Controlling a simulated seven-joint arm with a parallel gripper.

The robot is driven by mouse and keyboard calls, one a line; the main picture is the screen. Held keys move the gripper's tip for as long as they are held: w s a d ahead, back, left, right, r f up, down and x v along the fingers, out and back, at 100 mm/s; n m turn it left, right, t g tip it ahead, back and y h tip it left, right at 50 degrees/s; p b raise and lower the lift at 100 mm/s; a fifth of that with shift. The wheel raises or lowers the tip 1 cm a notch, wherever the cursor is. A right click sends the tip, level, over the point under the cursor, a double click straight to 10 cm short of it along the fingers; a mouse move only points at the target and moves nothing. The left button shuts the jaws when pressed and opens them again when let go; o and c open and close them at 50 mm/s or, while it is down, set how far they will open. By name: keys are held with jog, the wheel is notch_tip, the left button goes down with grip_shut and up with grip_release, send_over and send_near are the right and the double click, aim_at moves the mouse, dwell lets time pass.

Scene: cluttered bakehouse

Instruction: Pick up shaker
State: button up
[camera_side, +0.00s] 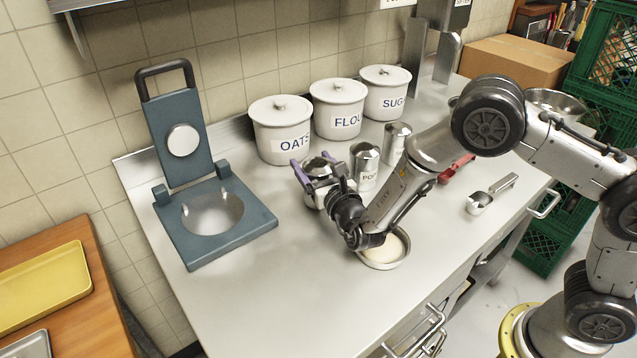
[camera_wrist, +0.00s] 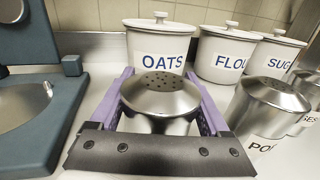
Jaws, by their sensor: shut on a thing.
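A metal shaker with a perforated domed lid (camera_wrist: 160,92) stands between the purple fingers of my gripper (camera_wrist: 163,100) in the wrist view. In the side view the same shaker (camera_side: 318,166) shows partly behind my gripper (camera_side: 322,172). My gripper is shut on it, one finger on each side. The shaker looks upright; its label and base are hidden, and I cannot tell whether it touches the counter. A second shaker (camera_side: 364,166), labelled "PO…", stands just right of it, also in the wrist view (camera_wrist: 268,110). A third shaker (camera_side: 395,143) stands farther right.
White canisters for oats (camera_side: 281,130), flour (camera_side: 338,108) and sugar (camera_side: 385,92) stand behind. A blue hinged press (camera_side: 215,222) lies open at left. A bowl of pale contents (camera_side: 384,262) sits under my arm. The front left counter is clear.

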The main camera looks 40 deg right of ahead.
jog(key=shift+c, duration=1.1)
jog(key=shift+r, duration=0.2)
